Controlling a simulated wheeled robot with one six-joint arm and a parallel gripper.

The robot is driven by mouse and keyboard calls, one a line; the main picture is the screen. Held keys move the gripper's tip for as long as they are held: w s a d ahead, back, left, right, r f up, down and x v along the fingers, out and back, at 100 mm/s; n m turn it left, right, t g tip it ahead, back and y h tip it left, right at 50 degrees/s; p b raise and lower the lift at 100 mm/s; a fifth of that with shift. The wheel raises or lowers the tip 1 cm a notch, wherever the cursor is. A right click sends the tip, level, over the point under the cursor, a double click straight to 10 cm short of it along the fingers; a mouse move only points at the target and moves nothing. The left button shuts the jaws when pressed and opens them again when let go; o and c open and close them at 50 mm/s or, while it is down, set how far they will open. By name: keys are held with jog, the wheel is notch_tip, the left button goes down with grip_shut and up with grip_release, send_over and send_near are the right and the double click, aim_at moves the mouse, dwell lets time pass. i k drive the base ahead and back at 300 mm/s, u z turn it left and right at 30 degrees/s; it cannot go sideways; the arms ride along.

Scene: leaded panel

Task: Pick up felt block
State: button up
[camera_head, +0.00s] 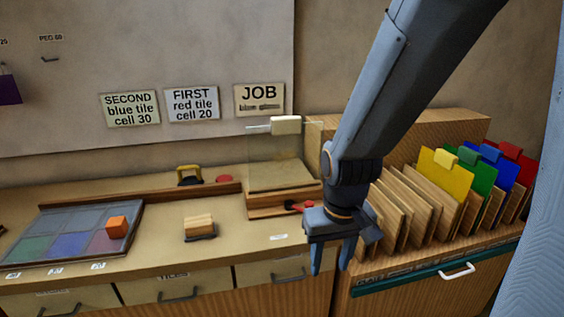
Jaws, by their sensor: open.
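A tan block with a dark layer underneath (199,226), which looks like the felt block, lies on the bench near its front edge, left of centre. My gripper (331,260) points down with its two fingers apart and nothing between them. It is well to the right of the block, in front of the bench's right end, and does not touch it. The block is in plain view.
A leaded panel (66,236) with an orange cube (117,227) on it lies at left. A yellow-and-black tool (189,175) is behind the block. A clear upright pane (272,160) stands by my arm; a rack of coloured sheets (447,178) is right.

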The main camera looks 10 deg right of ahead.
aim_at(199, 227)
jog(key=u, duration=0.4)
jog(key=k, duration=0.45)
jog(key=u, duration=1)
jog(key=i, duration=0.9)
jog(key=z, duration=0.65)
jog(key=i, duration=0.3)
jog(key=z, duration=0.3)
